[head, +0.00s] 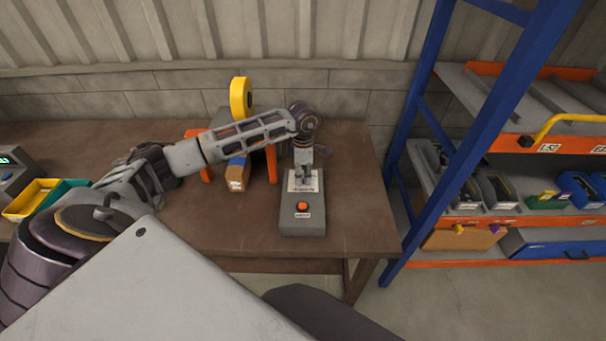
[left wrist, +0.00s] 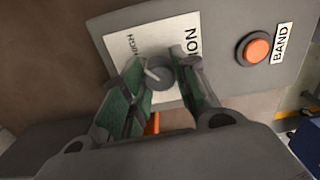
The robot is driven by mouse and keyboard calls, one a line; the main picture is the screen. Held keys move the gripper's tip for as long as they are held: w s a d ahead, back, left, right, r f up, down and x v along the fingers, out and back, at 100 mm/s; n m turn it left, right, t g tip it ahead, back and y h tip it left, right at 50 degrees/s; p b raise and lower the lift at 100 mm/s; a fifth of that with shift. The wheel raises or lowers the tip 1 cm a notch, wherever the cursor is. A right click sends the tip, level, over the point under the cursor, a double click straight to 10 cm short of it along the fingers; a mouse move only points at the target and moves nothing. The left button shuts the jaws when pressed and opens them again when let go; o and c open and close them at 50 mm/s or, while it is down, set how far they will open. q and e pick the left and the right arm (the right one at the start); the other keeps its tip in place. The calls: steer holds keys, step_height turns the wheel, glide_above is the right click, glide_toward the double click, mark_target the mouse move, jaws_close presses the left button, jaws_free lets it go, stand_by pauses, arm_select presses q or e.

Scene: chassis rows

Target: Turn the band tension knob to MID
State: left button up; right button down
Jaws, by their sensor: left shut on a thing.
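The grey control box (head: 290,226) stands on the brown table, with an orange button on its near end. Its white label plate (left wrist: 135,40) shows "HIGH" and part of a word ending in "ION"; other marks are hidden by the fingers. The round grey tension knob (left wrist: 160,76) has a pale pointer line slanting toward the upper left in the left wrist view. My left gripper (head: 303,181) reaches down over the plate. In the left wrist view its green-padded fingers (left wrist: 160,85) are shut on the knob, one on each side. My right gripper is not in view.
The orange button (left wrist: 258,50) is close beside the plate. A yellow tape roll (head: 241,98) on an orange-footed stand and a brown carton (head: 237,176) are behind and left of the box. A blue-framed shelf (head: 425,130) stands right. The table's front right is clear.

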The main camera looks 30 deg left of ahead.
arm_select(q)
steer(key=shift+n, duration=0.4)
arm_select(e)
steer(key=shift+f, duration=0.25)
arm_select(q)
steer(key=shift+n+b, duration=0.65)
steer(key=shift+n, duration=0.55)
steer(key=n+b, duration=0.1)
steer(key=n, duration=0.2)
steer(key=shift+n, duration=0.9)
steer(key=shift+n+b, duration=0.35)
steer(key=shift+n, duration=0.45)
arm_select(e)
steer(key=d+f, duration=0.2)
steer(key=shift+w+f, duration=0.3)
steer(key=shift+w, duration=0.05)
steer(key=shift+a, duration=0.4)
